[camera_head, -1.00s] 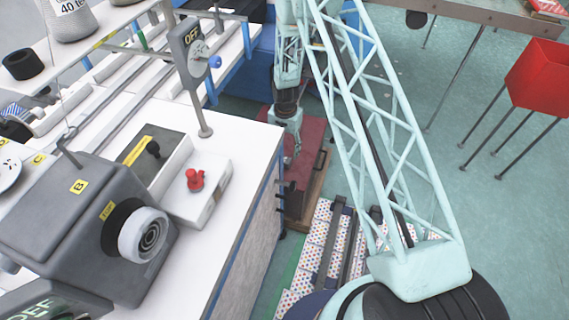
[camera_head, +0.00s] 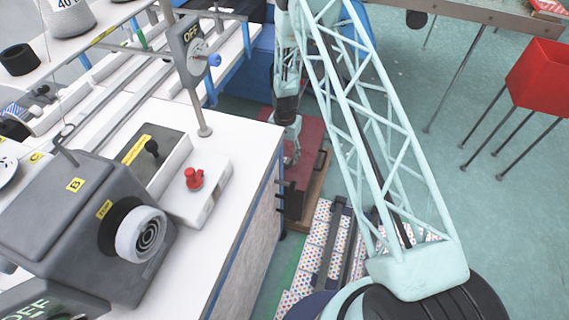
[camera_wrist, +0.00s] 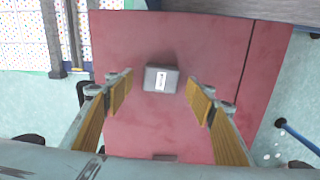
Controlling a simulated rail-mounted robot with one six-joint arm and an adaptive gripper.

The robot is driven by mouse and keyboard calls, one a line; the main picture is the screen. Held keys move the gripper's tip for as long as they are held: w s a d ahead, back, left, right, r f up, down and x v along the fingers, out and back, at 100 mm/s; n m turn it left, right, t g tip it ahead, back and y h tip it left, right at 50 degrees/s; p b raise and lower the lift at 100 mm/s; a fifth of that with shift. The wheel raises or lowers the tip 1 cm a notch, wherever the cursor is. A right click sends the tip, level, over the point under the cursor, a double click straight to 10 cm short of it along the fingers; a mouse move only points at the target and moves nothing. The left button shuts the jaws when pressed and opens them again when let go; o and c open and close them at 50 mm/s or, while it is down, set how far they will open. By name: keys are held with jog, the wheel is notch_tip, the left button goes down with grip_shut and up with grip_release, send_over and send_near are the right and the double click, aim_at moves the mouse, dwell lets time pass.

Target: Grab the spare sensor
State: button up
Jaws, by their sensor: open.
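A small grey box with a white label (camera_wrist: 161,80), which looks like the spare sensor, lies on a red surface (camera_wrist: 195,35) in the wrist view. My gripper (camera_wrist: 161,87) is open, with its two ribbed fingers on either side of the box in the picture and nothing between them. The height of the fingers above the box is hard to judge. In the head view my gripper (camera_head: 292,150) hangs over the red surface (camera_head: 310,150) beyond the white table. The box cannot be made out in the head view.
A white workbench (camera_head: 235,150) with a grey machine (camera_head: 80,220) and a red knob (camera_head: 193,178) stands on the left. Dotted boxes (camera_head: 305,265) lie close to the red surface. A red bin (camera_head: 540,78) on thin legs stands at right. Green floor at right is open.

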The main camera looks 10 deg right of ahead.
aim_at(285, 160)
jog(key=shift+f+b, duration=0.3)
jog(key=shift+f, duration=1.4)
jog(key=shift+c, duration=0.7)
jog(key=c, duration=0.8)
